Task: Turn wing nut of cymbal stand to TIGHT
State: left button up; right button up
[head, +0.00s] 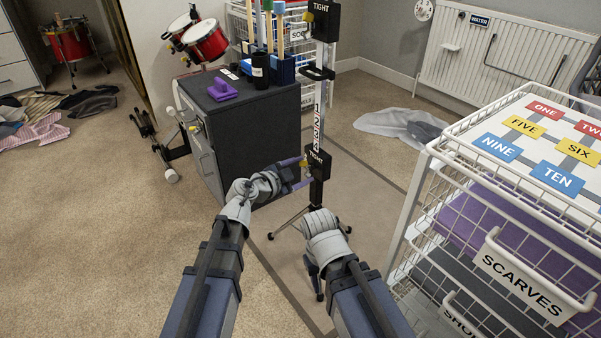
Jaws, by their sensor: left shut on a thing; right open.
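The black cymbal stand (317,197) rises upright in the middle of the head view. It has an upper black box (321,20) and a lower black box (319,163), both marked TIGHT. A small yellowish piece, apparently the wing nut (304,161), shows at the left side of the lower box. My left gripper (303,172) reaches it from the left and is shut on it; its fingers hide part of it. The wing nut's exact angle is too small to tell. My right gripper (314,270) is open and low in front of the stand, partly hidden by its wrist.
A dark cabinet (262,135) with a purple cloth (222,89) and holders stands close left of the stand. A white wire basket rack (425,165) stands at right.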

dwell(0.3)
pick_arm(q)
jog(key=o, duration=1.4)
jog(key=p+v, duration=0.2)
jog(key=v, duration=0.5)
jog(key=shift+s+a, duration=0.25)
jog(key=shift+s, duration=0.1)
